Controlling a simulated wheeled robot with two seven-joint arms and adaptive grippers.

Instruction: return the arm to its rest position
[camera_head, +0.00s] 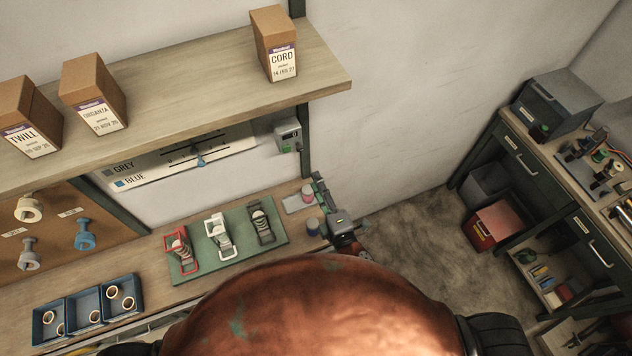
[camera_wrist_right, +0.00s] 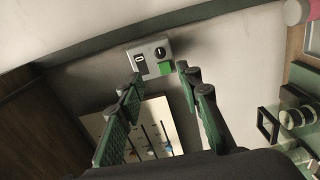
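My right gripper (camera_head: 322,196) is small and partly hidden in the head view, at the right end of the workbench (camera_head: 153,262). In the right wrist view, its two green-padded fingers (camera_wrist_right: 158,88) stand apart with nothing held between them. A grey switch box (camera_head: 288,136) with a green button is on the wall above the gripper. The switch box also shows beyond the fingertips in the right wrist view (camera_wrist_right: 141,65), apart from them. My left gripper is not in view.
A green mat (camera_head: 190,266) on the bench carries red, white and black tape holders. Blue trays (camera_head: 84,292) with rolls stand at left. A shelf (camera_head: 196,88) with cartons overhangs the bench. Open floor (camera_head: 420,235) lies right, before a second bench (camera_head: 560,160).

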